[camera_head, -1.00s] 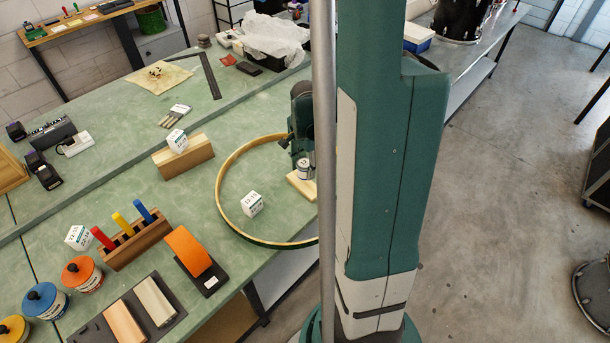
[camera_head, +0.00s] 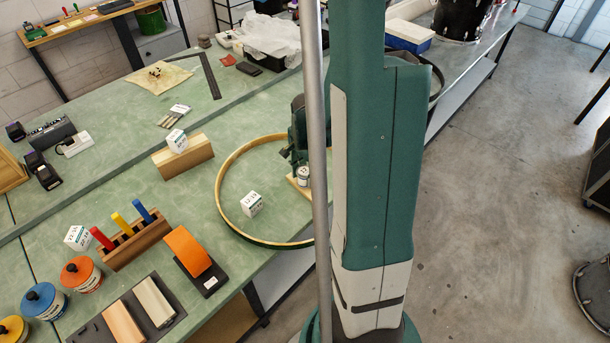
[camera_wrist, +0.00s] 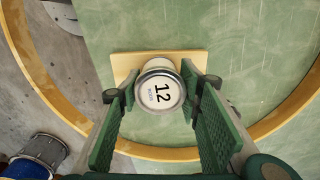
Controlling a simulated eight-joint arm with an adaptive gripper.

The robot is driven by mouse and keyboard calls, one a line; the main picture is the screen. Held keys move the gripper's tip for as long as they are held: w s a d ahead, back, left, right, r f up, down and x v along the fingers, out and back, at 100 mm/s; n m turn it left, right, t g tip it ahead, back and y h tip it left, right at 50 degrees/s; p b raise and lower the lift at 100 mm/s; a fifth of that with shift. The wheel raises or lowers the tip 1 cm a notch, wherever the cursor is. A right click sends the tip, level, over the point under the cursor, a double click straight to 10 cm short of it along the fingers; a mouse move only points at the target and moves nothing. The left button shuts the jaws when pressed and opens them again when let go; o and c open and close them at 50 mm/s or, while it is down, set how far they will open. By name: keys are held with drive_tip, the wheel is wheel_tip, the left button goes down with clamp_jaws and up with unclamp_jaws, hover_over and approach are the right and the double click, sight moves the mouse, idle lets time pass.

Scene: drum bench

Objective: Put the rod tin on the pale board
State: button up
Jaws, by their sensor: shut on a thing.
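The rod tin (camera_wrist: 158,90) is a small pale tin with a metal rim and "12" on its label. It also shows in the head view (camera_head: 304,176), partly beside a grey pole. My gripper (camera_wrist: 160,94) has one finger on each side of the tin and is shut on it; in the head view my gripper (camera_head: 302,164) is half hidden. The pale board (camera_wrist: 192,57) is a small wooden slab behind the tin in the wrist view. In the head view the board (camera_head: 293,186) lies below the tin. Whether the tin touches it I cannot tell.
A large wooden hoop (camera_head: 226,171) surrounds the board area, with a white printed cube (camera_head: 251,204) inside it. A wooden block (camera_head: 190,160) carrying another cube stands to the left. A rack of coloured handles (camera_head: 137,239) stands at front left.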

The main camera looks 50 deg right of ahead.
sight(305, 170)
drive_tip(key=shift+f, duration=0.2)
drive_tip(key=o, duration=1)
drive_tip(key=shift+c, duration=0.2)
drive_tip(key=shift+r, duration=0.2)
drive_tip(key=shift+s+r+p, duration=0.1)
drive_tip(key=shift+r+p, duration=0.5)
drive_tip(key=shift+r, duration=5.4)
